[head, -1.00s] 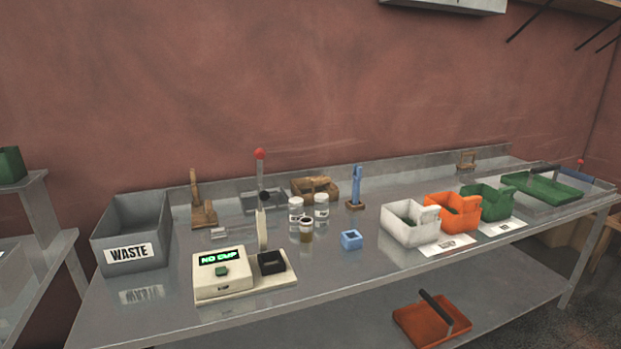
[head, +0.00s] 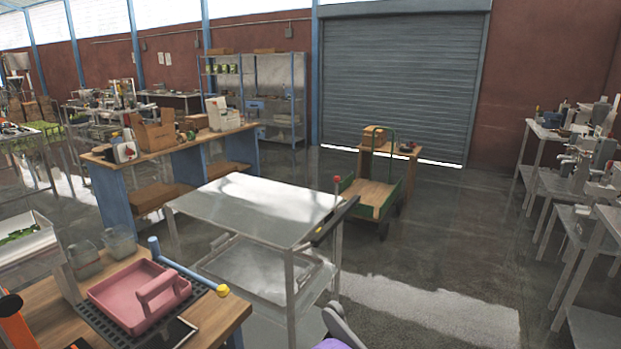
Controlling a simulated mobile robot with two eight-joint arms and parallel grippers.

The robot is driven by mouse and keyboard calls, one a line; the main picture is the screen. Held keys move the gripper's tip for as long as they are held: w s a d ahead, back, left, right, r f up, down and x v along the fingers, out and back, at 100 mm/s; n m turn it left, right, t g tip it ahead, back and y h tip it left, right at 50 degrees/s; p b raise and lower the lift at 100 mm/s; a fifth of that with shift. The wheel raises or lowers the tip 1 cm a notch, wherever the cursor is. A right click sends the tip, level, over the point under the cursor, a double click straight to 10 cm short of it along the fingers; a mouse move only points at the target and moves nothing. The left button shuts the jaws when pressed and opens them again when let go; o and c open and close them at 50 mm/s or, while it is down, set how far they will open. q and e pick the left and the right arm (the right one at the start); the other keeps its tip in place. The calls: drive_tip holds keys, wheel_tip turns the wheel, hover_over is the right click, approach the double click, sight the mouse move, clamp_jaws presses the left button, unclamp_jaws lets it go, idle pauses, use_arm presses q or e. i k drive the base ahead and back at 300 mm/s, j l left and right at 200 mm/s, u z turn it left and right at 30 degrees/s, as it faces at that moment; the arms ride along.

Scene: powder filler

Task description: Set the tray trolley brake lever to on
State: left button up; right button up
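A steel two-shelf trolley (head: 250,208), which looks like the tray trolley, stands in the middle of the head view. A small lever with a red knob (head: 337,180) stands up roughly vertical at its far right corner. A dark bar (head: 335,220) runs along the trolley's right end, close to the lever's foot. The lever is small here and no on or off marking can be read.
A wooden bench with a pink tray (head: 140,298) and a blue yellow-ended bar (head: 188,265) is at the front left. A green cart (head: 372,195) stands behind the trolley. Steel tables (head: 590,225) line the right. Floor right of the trolley (head: 440,270) is open.

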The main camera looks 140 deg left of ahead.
sight(336, 180)
drive_tip(key=u, duration=4.6)
drive_tip(key=z, duration=0.2)
drive_tip(key=i+z, duration=0.4)
drive_tip(key=i, duration=0.45)
drive_tip(key=i+j+z, duration=0.1)
drive_tip(key=i+z, duration=0.15)
drive_tip(key=i, duration=1.35)
drive_tip(key=i+l, duration=0.1)
drive_tip(key=i, duration=1.55)
drive_tip(key=i+j+u, duration=0.1)
drive_tip(key=i+u, duration=0.4)
drive_tip(key=i, duration=0.2)
drive_tip(key=i+l+u, duration=0.15)
drive_tip(key=i+u, duration=0.3)
drive_tip(key=i, duration=0.2)
